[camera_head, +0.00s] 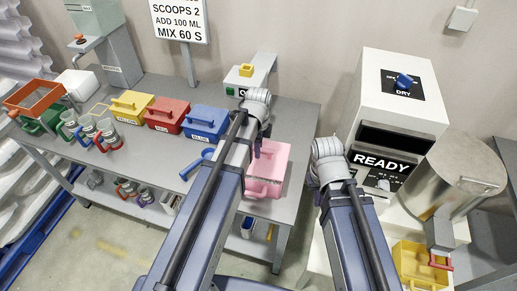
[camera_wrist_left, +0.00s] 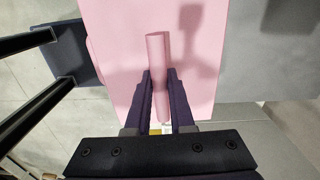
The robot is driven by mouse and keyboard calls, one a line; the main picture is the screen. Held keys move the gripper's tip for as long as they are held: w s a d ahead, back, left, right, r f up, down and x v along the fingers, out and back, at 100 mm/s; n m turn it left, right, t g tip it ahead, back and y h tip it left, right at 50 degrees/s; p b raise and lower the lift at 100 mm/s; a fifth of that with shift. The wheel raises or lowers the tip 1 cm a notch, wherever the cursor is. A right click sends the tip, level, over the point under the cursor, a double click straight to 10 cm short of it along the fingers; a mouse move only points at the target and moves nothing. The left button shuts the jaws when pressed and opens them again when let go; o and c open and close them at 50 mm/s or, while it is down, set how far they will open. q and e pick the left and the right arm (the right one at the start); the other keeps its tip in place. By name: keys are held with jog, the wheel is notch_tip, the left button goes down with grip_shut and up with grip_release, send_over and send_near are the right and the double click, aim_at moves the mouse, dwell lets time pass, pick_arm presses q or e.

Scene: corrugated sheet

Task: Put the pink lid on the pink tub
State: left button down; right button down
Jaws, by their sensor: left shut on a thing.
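The pink lid (camera_wrist_left: 110,60) fills the upper middle of the left wrist view, with its bar handle (camera_wrist_left: 156,50) standing out from it. My left gripper (camera_wrist_left: 160,95) is shut on that handle, one dark finger on each side. In the head view, my left gripper (camera_head: 257,149) is over the pink lid (camera_head: 273,152). The pink tub (camera_head: 262,189) is directly below it, on the grey bench near its right end. I cannot tell whether the lid touches the tub's rim. My right wrist is in the head view, but its fingers are hidden.
Yellow (camera_head: 131,106), red (camera_head: 167,115) and blue (camera_head: 205,123) lidded tubs stand in a row to the left. A blue scoop (camera_head: 196,164) lies on the bench. A white machine reading READY (camera_head: 395,110) and a metal drum (camera_head: 455,175) stand at the right.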

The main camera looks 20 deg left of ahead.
pick_arm(q)
jog(key=shift+f+b, duration=1.3)
jog(key=shift+f, duration=0.3)
jog(key=c, duration=0.7)
grip_release()
notch_tip(320, 180, up, 8)
jog(key=p, duration=0.8)
jog(key=shift+f, duration=0.1)
